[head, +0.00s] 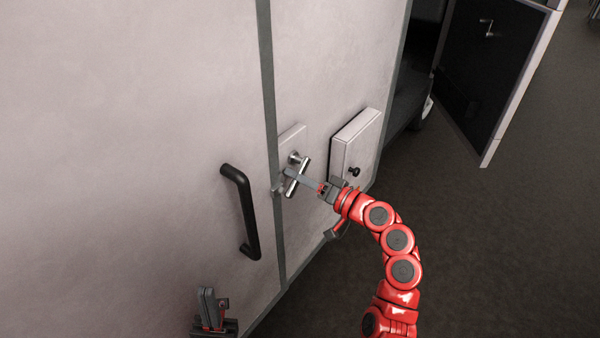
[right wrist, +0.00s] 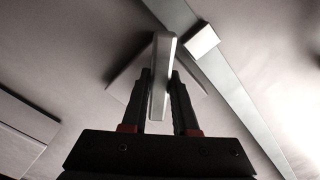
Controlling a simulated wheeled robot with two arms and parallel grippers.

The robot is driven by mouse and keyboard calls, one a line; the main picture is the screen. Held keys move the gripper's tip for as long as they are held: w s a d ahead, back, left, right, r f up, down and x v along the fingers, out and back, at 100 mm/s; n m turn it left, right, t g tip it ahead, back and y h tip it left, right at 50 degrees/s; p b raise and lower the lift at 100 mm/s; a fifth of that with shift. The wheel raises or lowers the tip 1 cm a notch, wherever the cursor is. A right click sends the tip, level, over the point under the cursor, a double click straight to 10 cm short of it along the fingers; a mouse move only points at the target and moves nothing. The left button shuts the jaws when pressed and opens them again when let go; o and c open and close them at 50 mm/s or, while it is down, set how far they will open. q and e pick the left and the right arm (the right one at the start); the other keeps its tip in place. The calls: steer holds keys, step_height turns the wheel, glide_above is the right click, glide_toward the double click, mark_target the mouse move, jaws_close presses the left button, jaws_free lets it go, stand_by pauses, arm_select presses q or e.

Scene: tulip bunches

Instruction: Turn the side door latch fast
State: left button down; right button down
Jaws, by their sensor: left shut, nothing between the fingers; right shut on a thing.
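The side door latch is a metal turning handle (head: 304,165) on a pale square plate (head: 292,138), beside the grey door seam. In the head view its bar stands tilted, upper end leaning right. My right gripper (head: 294,175) is shut on the bar. In the right wrist view the bar (right wrist: 160,70) sits between the two fingers of my right gripper (right wrist: 160,85), with the plate partly hidden behind. A small metal block (head: 277,190) sits at the seam left of the handle; it also shows in the wrist view (right wrist: 203,40). My left gripper (head: 211,308) is shut and empty, low at the bottom.
A black pull handle (head: 242,212) stands out from the pale wall left of the seam. A pale box with a black knob (head: 354,171) is close right of the latch. An open dark door panel (head: 493,65) stands at upper right. The dark floor (head: 500,250) at right is clear.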

steer(key=m+p, duration=0.1)
steer(key=r+m, duration=0.1)
steer(key=m, duration=0.1)
steer(key=m+p, duration=0.1)
steer(key=shift+s+a+r+m+p, duration=0.2)
steer(key=shift+s+r+m+p, duration=0.05)
steer(key=shift+m+p, duration=0.1)
steer(key=shift+s+r+m+p, duration=0.1)
steer(key=shift+r+m+p, duration=0.15)
steer(key=shift+m+p, duration=0.5)
steer(key=shift+r+m+p, duration=0.25)
steer(key=shift+m+p, duration=0.1)
steer(key=shift+m, duration=0.75)
steer(key=c, duration=0.7)
jaws_free()
